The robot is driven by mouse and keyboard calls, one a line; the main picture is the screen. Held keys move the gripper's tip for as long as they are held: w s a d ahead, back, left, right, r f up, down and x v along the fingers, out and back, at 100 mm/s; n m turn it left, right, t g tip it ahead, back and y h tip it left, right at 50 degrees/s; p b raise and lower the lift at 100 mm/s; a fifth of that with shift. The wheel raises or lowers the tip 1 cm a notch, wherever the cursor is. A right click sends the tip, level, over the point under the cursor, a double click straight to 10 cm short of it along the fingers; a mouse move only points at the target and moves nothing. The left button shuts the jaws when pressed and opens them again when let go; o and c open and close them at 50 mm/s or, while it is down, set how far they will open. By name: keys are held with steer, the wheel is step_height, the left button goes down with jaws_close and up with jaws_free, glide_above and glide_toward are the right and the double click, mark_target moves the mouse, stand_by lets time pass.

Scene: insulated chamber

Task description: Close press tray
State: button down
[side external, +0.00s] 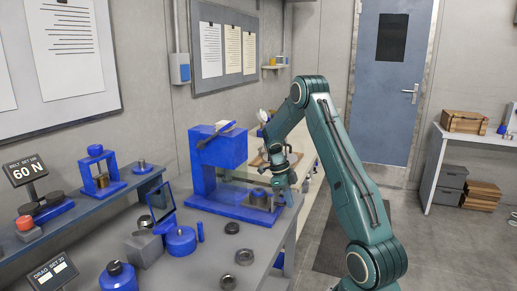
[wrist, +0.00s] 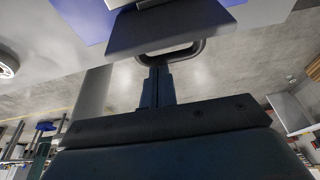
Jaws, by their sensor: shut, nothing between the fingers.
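The blue press (side external: 205,165) stands on the grey bench, with its tray (side external: 235,207) low at its front and a round metal part (side external: 260,197) on or above it. In the wrist view the tray's dark front panel (wrist: 175,30) fills the top, with a dark loop handle (wrist: 190,52) below it. My gripper (wrist: 155,70) is shut and empty, its fingertips at the handle's left part; I cannot tell whether they touch it. In the side view my gripper (side external: 286,190) is at the tray's right end and partly hides it. The handle cannot be made out there.
Blue cylinders (side external: 181,241) and dark rings (side external: 245,257) lie on the bench left of and in front of the press. A shelf with a small blue frame (side external: 100,178) runs along the left wall.

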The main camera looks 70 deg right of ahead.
mark_target(276, 194)
steer(key=shift+w, duration=0.15)
steer(key=shift+w, duration=2.3)
steer(key=shift+s, duration=0.1)
